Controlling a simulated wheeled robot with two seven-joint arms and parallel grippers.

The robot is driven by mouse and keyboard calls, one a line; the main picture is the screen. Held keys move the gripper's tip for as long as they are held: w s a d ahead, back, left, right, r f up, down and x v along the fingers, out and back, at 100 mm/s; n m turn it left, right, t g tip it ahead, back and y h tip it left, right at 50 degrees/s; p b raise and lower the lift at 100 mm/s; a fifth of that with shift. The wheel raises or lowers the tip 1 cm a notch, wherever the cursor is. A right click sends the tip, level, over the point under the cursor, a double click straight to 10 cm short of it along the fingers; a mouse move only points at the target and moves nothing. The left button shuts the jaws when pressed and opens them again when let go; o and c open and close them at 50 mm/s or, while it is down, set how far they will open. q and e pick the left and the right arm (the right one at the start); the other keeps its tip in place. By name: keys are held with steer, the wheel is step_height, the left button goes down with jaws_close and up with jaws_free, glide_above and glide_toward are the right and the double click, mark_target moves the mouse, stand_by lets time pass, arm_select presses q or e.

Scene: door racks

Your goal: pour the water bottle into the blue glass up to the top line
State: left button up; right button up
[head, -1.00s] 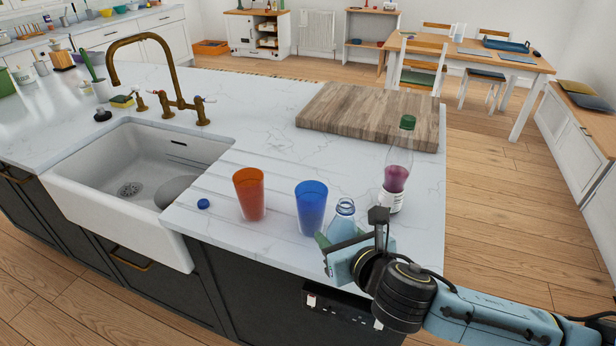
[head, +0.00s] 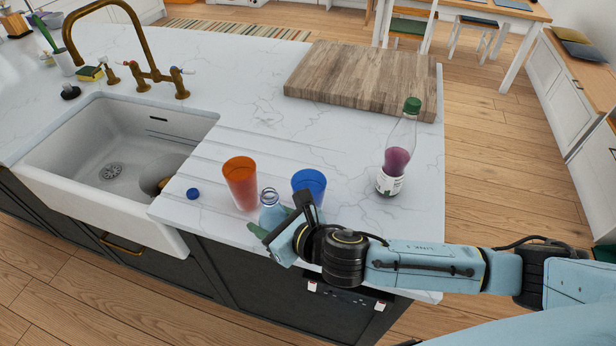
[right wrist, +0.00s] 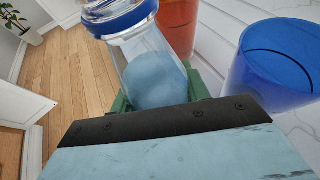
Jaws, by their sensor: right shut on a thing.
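The blue glass (head: 309,186) stands on the marble counter, partly hidden behind my right gripper in the head view; it also shows at the right of the right wrist view (right wrist: 275,66). The water bottle (head: 271,207) is clear, uncapped and about upright, with pale blue liquid inside. My right gripper (head: 272,232) is shut on it, near the counter's front edge. In the right wrist view the bottle (right wrist: 150,70) sits between the green fingers, left of the blue glass. My left gripper is not in view.
An orange glass (head: 241,182) stands just left of the blue glass, behind the bottle. A blue cap (head: 193,193) lies near the sink (head: 60,150). A green-capped bottle with purple liquid (head: 397,155) stands to the right. A wooden board (head: 362,80) lies behind.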

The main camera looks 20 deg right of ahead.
mark_target(263, 213)
steer(key=shift+r, duration=0.15)
steer(key=shift+d+r+m+g+y+b, duration=0.15)
steer(key=shift+r+m+g+y+b, duration=0.25)
steer(key=shift+r+m+y+b, duration=0.8)
steer(key=shift+w+d+r+m+g+y+b, duration=0.15)
steer(key=shift+r+m+y+b, duration=0.1)
steer(key=shift+r+m, duration=0.5)
steer(key=shift+d+r+m+g+y+b, duration=0.2)
steer(key=shift+r+m, duration=0.35)
steer(key=shift+r, duration=0.4)
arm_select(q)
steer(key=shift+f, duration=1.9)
arm_select(e)
steer(key=shift+a+r+m+y, duration=0.3)
steer(key=shift+r+m+y, duration=0.05)
steer(key=shift+r+m, duration=0.15)
arm_select(q)
steer(key=shift+b, duration=0.3)
arm_select(e)
steer(key=shift+r, duration=0.1)
